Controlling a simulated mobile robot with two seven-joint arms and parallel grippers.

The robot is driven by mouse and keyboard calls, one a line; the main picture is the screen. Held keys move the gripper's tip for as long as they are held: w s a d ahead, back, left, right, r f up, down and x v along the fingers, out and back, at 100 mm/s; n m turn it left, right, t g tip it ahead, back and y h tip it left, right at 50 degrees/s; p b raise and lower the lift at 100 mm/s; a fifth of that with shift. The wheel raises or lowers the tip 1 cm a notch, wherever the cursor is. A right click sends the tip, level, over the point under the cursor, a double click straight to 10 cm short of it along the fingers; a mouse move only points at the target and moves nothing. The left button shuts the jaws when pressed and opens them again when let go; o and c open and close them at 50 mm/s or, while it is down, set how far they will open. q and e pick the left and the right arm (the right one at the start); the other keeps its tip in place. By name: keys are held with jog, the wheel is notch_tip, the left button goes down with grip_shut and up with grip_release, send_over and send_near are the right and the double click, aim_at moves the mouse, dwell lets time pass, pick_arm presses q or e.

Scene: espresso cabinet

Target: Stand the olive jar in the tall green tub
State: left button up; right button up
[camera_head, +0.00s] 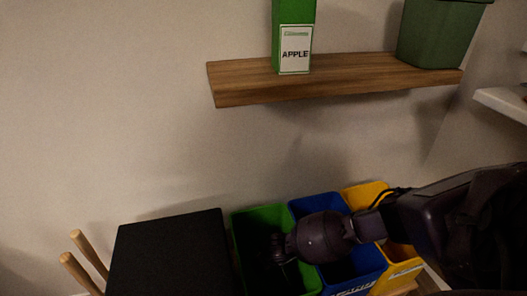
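A tall green tub (264,216) stands open at the left end of a row of bins, below the shelf. My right arm comes in from the right, over the blue and yellow bins. My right gripper (277,262) is dark and points down into the green tub's opening. Its fingers are lost in shadow, so I cannot tell whether they are open, shut or holding anything. I cannot make out the olive jar; the dark inside of the tub is mostly hidden. My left gripper is not in view. Another green container (440,34) stands on the shelf.
A blue bin (352,272) and a yellow bin (364,195) stand right of the green tub. A black flat-topped block (170,255) stands left of it, with wooden pegs (84,258) beyond. A wooden shelf (345,80) above holds a green apple carton (294,40).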

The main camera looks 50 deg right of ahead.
jog(key=shift+w+r, duration=0.1)
jog(key=shift+w, duration=0.05)
jog(key=shift+f, duration=0.25)
jog(key=o, duration=1.1)
jog(key=shift+r, duration=0.3)
jog(key=p+v, duration=0.5)
jog(key=v, duration=0.6)
jog(key=shift+w, duration=0.1)
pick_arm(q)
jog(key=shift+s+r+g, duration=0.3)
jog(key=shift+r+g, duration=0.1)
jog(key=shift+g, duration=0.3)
pick_arm(e)
jog(key=shift+s+r, duration=0.35)
jog(key=shift+s, duration=0.1)
